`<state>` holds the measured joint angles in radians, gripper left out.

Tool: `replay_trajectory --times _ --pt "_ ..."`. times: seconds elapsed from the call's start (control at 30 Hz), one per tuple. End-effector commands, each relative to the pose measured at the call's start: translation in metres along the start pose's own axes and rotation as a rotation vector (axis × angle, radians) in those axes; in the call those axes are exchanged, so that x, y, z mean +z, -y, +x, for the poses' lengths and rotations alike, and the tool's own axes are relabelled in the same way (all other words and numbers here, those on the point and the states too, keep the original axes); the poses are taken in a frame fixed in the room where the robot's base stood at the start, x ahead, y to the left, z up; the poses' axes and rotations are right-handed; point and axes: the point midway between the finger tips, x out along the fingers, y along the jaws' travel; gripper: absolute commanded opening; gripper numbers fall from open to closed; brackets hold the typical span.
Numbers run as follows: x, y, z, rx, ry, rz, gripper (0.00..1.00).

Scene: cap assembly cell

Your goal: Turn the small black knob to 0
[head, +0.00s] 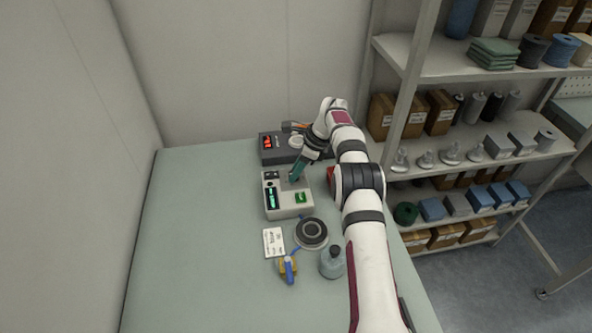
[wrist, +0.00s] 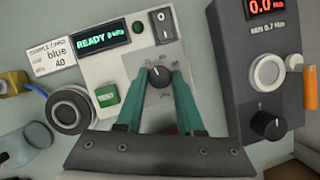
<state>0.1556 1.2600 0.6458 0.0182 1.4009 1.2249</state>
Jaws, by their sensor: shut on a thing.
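The small black knob (wrist: 160,76) sits on a grey plate on the white box (wrist: 107,70). My gripper (wrist: 160,79) has its two teal fingers closed on the knob's sides. The knob's white mark points roughly up in the wrist view; scale marks around it are too small to read. In the head view, my gripper (head: 294,178) reaches down onto the top right of the white box (head: 290,211) and hides the knob.
The white box has a green "READY" display (wrist: 103,40), a rocker switch (wrist: 161,26) and a green button (wrist: 107,96). A dark grey unit (wrist: 234,75) with a red display and a larger black knob (wrist: 266,125) stands close by.

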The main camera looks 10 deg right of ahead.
Motion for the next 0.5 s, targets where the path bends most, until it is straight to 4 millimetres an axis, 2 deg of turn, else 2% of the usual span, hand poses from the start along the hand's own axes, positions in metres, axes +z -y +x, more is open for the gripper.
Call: replay_trajectory --times 0.5 --pt "-0.0014 -0.0002 0.0003 0.058 -0.002 -0.135 0.0"
